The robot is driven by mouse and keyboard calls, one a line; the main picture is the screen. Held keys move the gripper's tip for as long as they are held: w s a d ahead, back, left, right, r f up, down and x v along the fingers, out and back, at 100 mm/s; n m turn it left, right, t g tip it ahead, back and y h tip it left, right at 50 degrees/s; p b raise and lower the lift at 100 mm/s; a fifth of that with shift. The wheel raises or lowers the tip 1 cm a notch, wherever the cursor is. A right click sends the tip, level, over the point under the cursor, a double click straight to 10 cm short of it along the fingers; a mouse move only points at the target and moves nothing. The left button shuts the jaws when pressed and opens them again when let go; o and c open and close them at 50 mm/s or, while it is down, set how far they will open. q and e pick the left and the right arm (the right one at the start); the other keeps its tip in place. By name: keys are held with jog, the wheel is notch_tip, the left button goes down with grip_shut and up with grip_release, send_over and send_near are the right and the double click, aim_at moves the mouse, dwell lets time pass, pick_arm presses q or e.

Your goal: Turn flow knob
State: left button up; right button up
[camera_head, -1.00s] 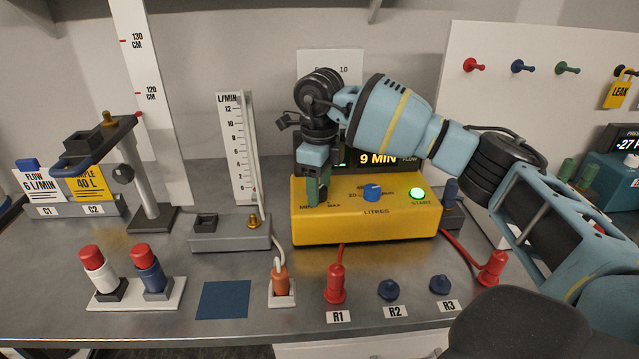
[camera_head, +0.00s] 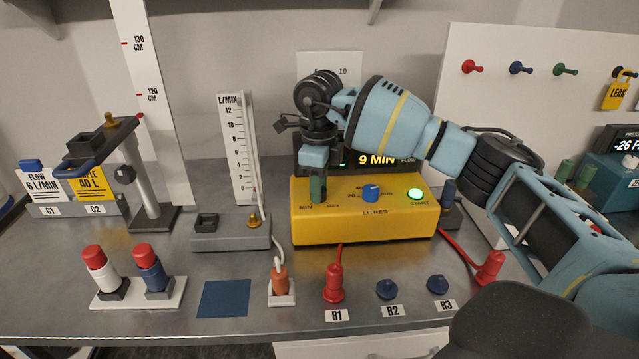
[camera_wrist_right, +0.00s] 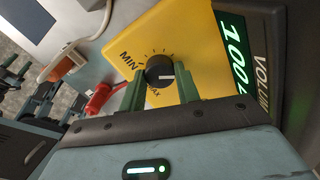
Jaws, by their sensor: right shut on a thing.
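The yellow pump box (camera_head: 400,224) stands on the bench with a lit display above it. My right gripper (camera_head: 317,197) comes down on its left part, at the MIN and MAX marks, and hides the flow knob in the head view. In the right wrist view the dark round flow knob (camera_wrist_right: 159,73) sits between the two green fingers of my right gripper (camera_wrist_right: 161,84), which is shut on it. A light line on the knob points right in that view. My left gripper is not in view.
A blue LITRES knob (camera_head: 371,193) and a lit green START button (camera_head: 416,194) are on the same box. A flow gauge (camera_head: 238,150) stands left of it.

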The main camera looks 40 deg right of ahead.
jog(key=o, duration=0.8)
jog(key=shift+o, duration=0.9)
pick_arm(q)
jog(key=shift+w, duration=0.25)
pick_arm(e)
notch_tip(320, 180, up, 6)
jog(key=shift+r, duration=0.8)
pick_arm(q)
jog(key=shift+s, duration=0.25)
pick_arm(e)
jog(key=shift+r, duration=0.15)
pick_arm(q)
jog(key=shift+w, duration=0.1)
